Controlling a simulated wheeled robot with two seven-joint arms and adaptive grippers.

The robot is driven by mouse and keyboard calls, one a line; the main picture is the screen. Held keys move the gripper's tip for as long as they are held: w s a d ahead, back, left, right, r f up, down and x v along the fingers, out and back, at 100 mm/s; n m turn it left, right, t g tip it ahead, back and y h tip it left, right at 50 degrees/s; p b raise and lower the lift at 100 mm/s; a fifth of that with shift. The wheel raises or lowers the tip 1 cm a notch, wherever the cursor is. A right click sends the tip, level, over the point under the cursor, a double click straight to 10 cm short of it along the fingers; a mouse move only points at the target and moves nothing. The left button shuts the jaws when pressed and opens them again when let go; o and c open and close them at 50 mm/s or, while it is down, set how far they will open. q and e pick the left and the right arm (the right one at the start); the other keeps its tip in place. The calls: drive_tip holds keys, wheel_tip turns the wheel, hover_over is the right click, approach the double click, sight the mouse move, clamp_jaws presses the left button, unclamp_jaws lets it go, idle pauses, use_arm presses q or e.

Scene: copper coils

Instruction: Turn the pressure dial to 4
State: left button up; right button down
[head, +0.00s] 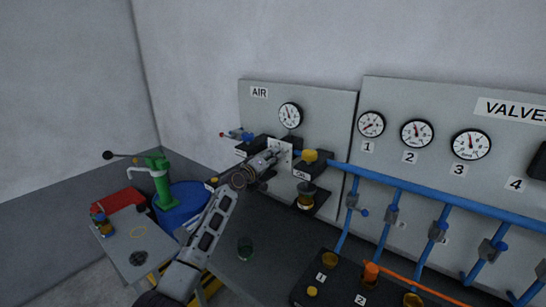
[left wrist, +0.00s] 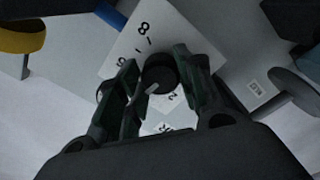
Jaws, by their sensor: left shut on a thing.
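The pressure dial (left wrist: 160,78) is a black round knob on a white scale plate (left wrist: 150,32), seen in the left wrist view. Some printed numbers show, among them an 8 and a 2; others are partly hidden by my fingers. My left gripper (left wrist: 160,88) has its fingers on both sides of the knob and is shut on it. In the head view my left gripper (head: 276,158) reaches the white plate (head: 284,152) on the AIR panel (head: 325,104), and hides the knob. A round gauge (head: 290,116) sits above it. My right gripper is not in view.
A yellow-topped part (head: 310,156) and an oil cup (head: 306,192) sit close right of my gripper. A blue-handled valve (head: 240,135) is to the left. Blue pipes (head: 430,195) run right below several gauges. A green hand pump (head: 158,180) stands at left.

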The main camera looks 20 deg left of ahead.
use_arm(q)
drive_tip(key=shift+n, duration=0.7)
drive_tip(key=o, duration=1)
drive_tip(key=shift+o, duration=0.2)
drive_tip(key=shift+s, duration=0.1)
drive_tip(key=v, duration=1.1)
drive_tip(key=shift+s+a, duration=0.15)
drive_tip(key=shift+s, duration=0.25)
